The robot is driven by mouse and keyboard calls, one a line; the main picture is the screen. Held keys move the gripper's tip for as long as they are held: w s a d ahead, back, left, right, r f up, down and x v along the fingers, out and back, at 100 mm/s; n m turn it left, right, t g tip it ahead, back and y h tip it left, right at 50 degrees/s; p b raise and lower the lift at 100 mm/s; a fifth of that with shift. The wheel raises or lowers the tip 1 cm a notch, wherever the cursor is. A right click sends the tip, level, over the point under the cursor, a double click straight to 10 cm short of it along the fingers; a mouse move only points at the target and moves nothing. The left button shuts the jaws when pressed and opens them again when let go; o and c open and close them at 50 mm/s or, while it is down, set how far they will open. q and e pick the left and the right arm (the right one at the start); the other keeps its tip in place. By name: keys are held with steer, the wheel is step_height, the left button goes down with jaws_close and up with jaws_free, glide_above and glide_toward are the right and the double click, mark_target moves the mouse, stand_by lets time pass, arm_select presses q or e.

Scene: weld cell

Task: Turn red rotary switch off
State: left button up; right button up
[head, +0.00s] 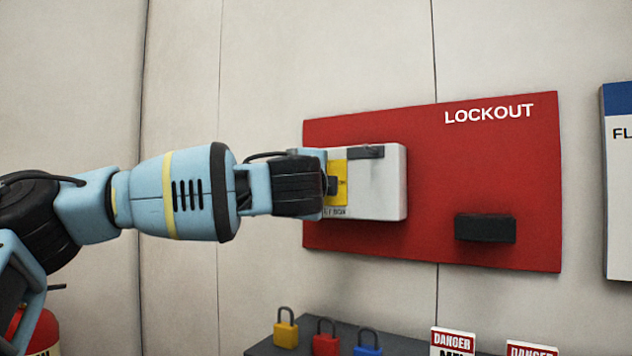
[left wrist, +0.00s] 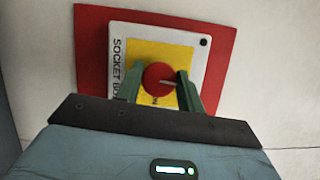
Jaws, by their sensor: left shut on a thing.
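The red rotary switch (left wrist: 158,78) is a round red knob on a yellow plate (left wrist: 170,53) of a white socket box (head: 385,195). The box is mounted on the red LOCKOUT board (head: 490,180). In the left wrist view my left gripper (left wrist: 160,88) has its green fingers on both sides of the knob and is shut on it. In the head view my left gripper (head: 325,185) reaches the box from the left, and my arm hides the knob. My right gripper is not in view.
A black block (head: 485,228) sticks out from the board at lower right. Yellow (head: 286,332), red (head: 326,340) and blue (head: 367,344) padlocks stand on a dark shelf below, beside danger tags (head: 453,342). A white sign (head: 617,180) hangs at right.

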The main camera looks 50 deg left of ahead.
arm_select(q)
steer(key=shift+n, duration=0.6)
steer(key=o, duration=1)
steer(key=shift+c, duration=0.2)
steer(key=shift+d, duration=0.1)
steer(key=v, duration=0.7)
steer(key=shift+s+d, duration=0.2)
steer(key=shift+s, duration=0.1)
steer(key=shift+r, duration=0.1)
